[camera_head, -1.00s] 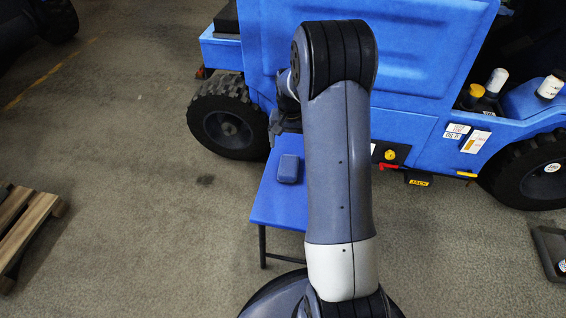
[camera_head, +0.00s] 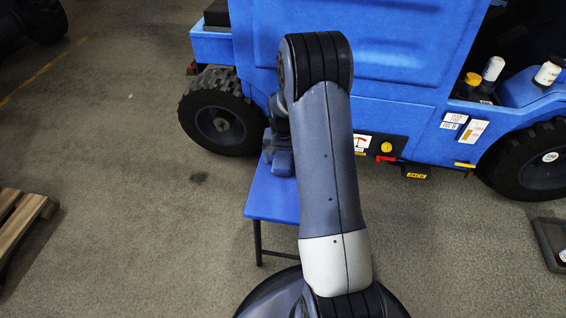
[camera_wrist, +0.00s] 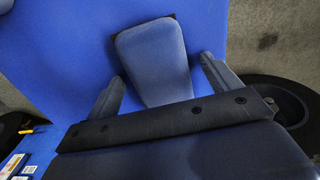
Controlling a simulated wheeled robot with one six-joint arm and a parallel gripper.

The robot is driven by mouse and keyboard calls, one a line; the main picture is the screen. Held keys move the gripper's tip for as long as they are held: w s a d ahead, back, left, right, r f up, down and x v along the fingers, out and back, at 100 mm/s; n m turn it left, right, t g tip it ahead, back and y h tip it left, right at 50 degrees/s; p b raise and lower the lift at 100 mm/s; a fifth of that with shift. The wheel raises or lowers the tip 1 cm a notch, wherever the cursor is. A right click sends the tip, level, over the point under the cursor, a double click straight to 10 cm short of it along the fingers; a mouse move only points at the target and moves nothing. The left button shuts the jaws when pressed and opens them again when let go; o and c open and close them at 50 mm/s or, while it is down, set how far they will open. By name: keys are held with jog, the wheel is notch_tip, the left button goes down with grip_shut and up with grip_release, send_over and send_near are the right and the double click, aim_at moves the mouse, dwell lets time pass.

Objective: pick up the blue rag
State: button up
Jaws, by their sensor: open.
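The blue rag (camera_wrist: 154,52) is a folded, muted blue-grey pad on the bright blue table (camera_wrist: 60,50) in the wrist view. My gripper (camera_wrist: 162,68) is open, with one finger on each side of the rag's near part and a gap showing on both sides. The rag's near end is hidden behind the gripper body. In the head view the rag (camera_head: 283,164) shows only partly, at the lower end of my gripper (camera_head: 279,148), beside my arm. The table (camera_head: 268,200) is partly covered by my arm.
A large blue vehicle (camera_head: 400,60) with black wheels (camera_head: 220,118) stands right behind the table. A wooden pallet (camera_head: 22,220) lies at the left edge. A dark tray (camera_head: 552,243) lies at the far right. The floor left of the table is clear.

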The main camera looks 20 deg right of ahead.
aim_at(283, 158)
jog(key=shift+c, duration=0.2)
jog(key=c, duration=1)
notch_tip(283, 158, up, 10)
jog(key=p, duration=0.3)
jog(key=shift+c, duration=0.2)
jog(key=o, duration=0.3)
jog(key=shift+r+p, duration=0.1)
jog(key=shift+p, duration=0.25)
jog(key=shift+c, duration=1.1)
